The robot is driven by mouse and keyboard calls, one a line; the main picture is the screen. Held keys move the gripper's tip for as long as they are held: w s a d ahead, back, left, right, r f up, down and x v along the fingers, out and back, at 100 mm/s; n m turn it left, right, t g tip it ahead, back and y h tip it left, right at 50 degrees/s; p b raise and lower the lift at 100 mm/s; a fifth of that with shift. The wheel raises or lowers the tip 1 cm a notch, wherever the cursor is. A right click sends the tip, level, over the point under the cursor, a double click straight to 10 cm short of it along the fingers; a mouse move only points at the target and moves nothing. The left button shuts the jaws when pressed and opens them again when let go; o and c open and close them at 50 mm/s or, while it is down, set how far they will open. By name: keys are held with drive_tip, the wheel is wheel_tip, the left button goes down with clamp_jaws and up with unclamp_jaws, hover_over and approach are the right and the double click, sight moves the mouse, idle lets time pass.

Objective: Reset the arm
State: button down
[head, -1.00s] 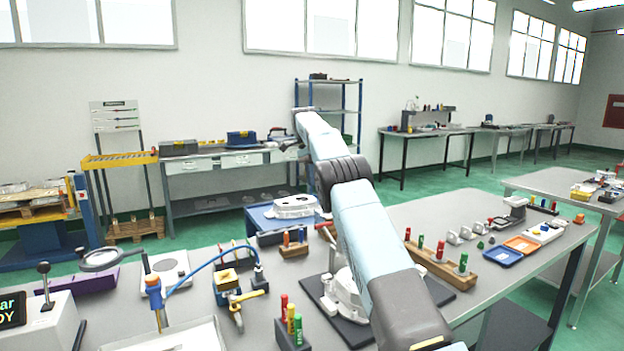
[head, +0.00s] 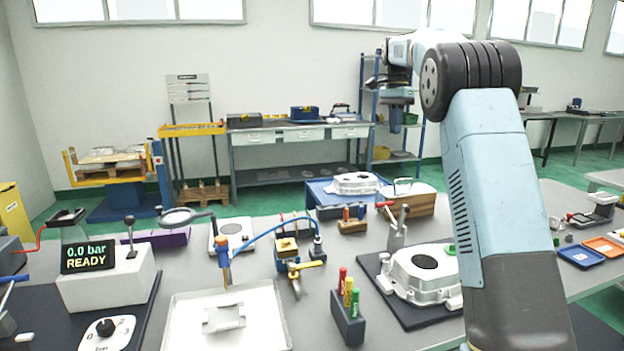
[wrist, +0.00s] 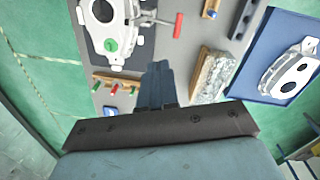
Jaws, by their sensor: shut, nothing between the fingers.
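My gripper (head: 397,118) hangs from the raised arm in the head view, pointing down in front of the blue shelf rack. It also shows in the wrist view (wrist: 157,84), where its fingers are together with nothing between them. My arm hides part of the bench's right side in the head view.
The casting (head: 420,275) sits on a dark mat beside a red-handled clamp (head: 397,232). A marker holder (head: 347,318), a white tray (head: 180,325) and a pressure box reading READY (head: 110,285) stand on the bench.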

drive_tip(key=s+r+n+t, duration=0.2)
drive_tip(key=s+n, duration=0.1)
drive_tip(key=s, duration=0.9)
drive_tip(key=s+r+n+t, duration=0.1)
drive_tip(key=s+r+n, duration=0.2)
drive_tip(key=s, duration=1)
drive_tip(key=s+f+n+t, duration=0.1)
drive_tip(key=s+f, duration=0.3)
drive_tip(key=s, duration=0.3)
drive_tip(key=s+a+f+n+t, duration=0.1)
drive_tip(key=s+f+n, duration=0.1)
drive_tip(key=s+f, duration=0.3)
drive_tip(key=s+f+n+t, duration=0.1)
drive_tip(key=s+f, duration=0.4)
drive_tip(key=s, duration=0.6)
drive_tip(key=shift+s+a+f+n+t, duration=0.2)
drive_tip(key=shift+a+n+t, duration=0.1)
drive_tip(key=shift+n, duration=0.4)
